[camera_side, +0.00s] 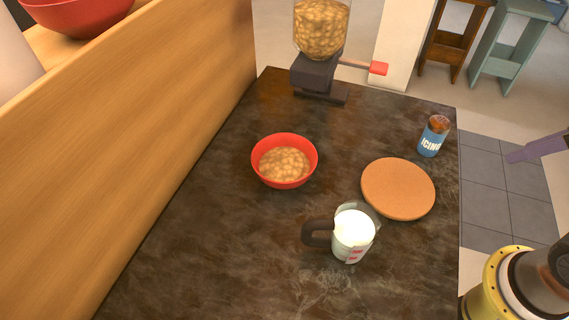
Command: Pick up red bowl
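A red bowl (308,153) stands upright on the dark stone-like counter (210,240), left of its middle. It holds a tan, lumpy food that looks like cereal. A second, larger red bowl (80,22) sits on the wooden ledge at the top left, cut off by the picture edge. My gripper is not in view; only part of my arm shows at the lower right, beyond the counter's right edge and apart from both bowls.
A measuring jug (352,234) of white liquid stands in front of the bowl, its handle pointing left. A round cork mat (398,188) lies to the right, with an icing jar (433,136) behind it. A dispenser (320,62) stands at the back. The front left counter is clear.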

